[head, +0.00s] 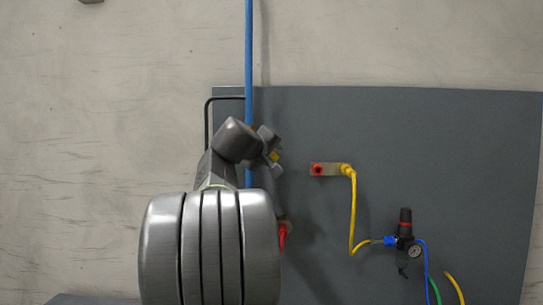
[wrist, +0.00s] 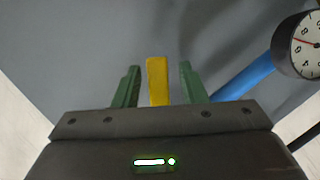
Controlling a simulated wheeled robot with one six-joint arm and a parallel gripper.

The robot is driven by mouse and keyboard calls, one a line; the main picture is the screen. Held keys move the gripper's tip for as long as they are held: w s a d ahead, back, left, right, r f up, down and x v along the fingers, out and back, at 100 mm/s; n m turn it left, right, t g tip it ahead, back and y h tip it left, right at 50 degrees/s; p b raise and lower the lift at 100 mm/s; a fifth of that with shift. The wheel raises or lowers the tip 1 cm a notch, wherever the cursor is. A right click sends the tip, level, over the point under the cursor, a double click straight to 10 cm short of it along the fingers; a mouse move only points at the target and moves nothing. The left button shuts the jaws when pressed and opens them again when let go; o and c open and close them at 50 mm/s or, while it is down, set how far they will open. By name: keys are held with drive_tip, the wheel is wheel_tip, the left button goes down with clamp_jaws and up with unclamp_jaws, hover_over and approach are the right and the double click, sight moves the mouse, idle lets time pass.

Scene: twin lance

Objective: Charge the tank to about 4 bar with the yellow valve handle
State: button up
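The yellow valve handle (wrist: 157,82) stands between the two green fingers of my gripper (wrist: 160,68) in the wrist view. A gap shows on each side of it, wider on the right, so the fingers are open around it and do not appear to touch it. In the head view a small yellow bit of the handle (head: 274,156) shows at my gripper (head: 271,150), beside the blue pipe; my arm hides most of this area. A round gauge (wrist: 304,45) with a red needle is cut off at the wrist view's right edge; I cannot read it surely. The tank is not recognisable.
The blue pipe (head: 249,60) runs vertically past my gripper. A grey panel (head: 450,140) carries a red and yellow fitting (head: 330,169), a yellow hose (head: 352,210) and a black regulator (head: 404,225) with a small gauge (head: 414,252). A red part (head: 282,236) is half hidden by my arm.

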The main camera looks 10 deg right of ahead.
drive_tip(key=b+v, duration=0.3)
drive_tip(key=v, duration=1)
drive_tip(key=shift+s+a, duration=0.1)
drive_tip(key=p+x, duration=0.3)
drive_tip(key=x, duration=1.1)
drive_tip(key=shift+s+r, duration=0.1)
drive_tip(key=shift+s, duration=0.05)
